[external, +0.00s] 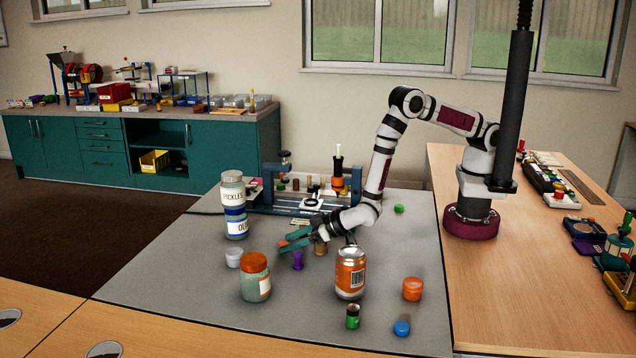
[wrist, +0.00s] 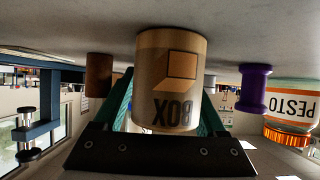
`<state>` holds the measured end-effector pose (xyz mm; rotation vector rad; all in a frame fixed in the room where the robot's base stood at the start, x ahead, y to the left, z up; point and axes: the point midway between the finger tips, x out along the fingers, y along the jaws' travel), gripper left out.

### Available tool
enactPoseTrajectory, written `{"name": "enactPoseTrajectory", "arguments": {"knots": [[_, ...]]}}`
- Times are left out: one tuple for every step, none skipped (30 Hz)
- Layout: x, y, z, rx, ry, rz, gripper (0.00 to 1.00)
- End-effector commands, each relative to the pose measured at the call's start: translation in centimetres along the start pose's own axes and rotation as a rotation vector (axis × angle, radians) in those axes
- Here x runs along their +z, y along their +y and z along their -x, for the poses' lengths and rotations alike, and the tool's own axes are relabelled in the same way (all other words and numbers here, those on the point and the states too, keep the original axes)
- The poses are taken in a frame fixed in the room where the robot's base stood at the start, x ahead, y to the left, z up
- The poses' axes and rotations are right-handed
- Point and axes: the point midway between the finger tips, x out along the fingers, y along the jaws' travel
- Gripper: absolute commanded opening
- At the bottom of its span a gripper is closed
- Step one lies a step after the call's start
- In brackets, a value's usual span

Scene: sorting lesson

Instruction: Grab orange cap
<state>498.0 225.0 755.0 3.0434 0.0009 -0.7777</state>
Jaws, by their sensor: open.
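A small orange cap-like piece (external: 412,289) stands on the grey mat in the external view, right of the orange can and well apart from my gripper. A jar (external: 254,277) with an orange-red lid stands at the front left; a PESTO jar with an orange lid (wrist: 287,133) shows at the right of the upside-down wrist view. My gripper (external: 290,240) is open, low over the middle of the mat, pointing left. In the wrist view, a tan BOX cylinder (wrist: 170,85) stands between the teal fingers (wrist: 165,118); I cannot tell whether they touch it.
A purple spool (external: 297,260) stands near my gripper. Stacked jars (external: 234,205) and a blue frame (external: 290,208) stand behind.

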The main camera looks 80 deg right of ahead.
Motion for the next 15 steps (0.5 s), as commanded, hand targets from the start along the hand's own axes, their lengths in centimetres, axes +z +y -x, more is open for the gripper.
{"name": "enactPoseTrajectory", "arguments": {"knots": [[0.00,-0.01,0.03,0.000,0.000,0.000,0.74],[0.00,-0.01,0.03,0.000,0.000,0.000,0.74],[0.00,-0.01,0.04,0.000,0.000,0.000,0.70],[0.00,-0.01,0.05,0.000,0.000,0.000,0.65],[0.00,0.00,0.05,0.000,0.000,0.000,0.59],[0.00,-0.01,0.06,0.000,0.000,0.000,0.52],[0.00,-0.01,0.06,0.000,0.000,0.000,0.47],[0.00,-0.01,0.06,0.000,0.000,0.000,0.41],[0.00,-0.01,0.07,0.000,0.000,0.000,0.34],[0.00,-0.01,0.07,0.000,0.000,0.000,0.29],[0.00,-0.01,0.07,0.000,0.000,0.000,0.23],[0.00,-0.01,0.07,0.000,0.000,0.000,0.16],[0.00,-0.01,0.07,0.000,0.000,0.000,0.11],[0.00,-0.01,0.07,0.000,0.000,0.000,0.05],[-0.01,-0.01,0.08,0.000,0.000,0.000,0.00]]}}
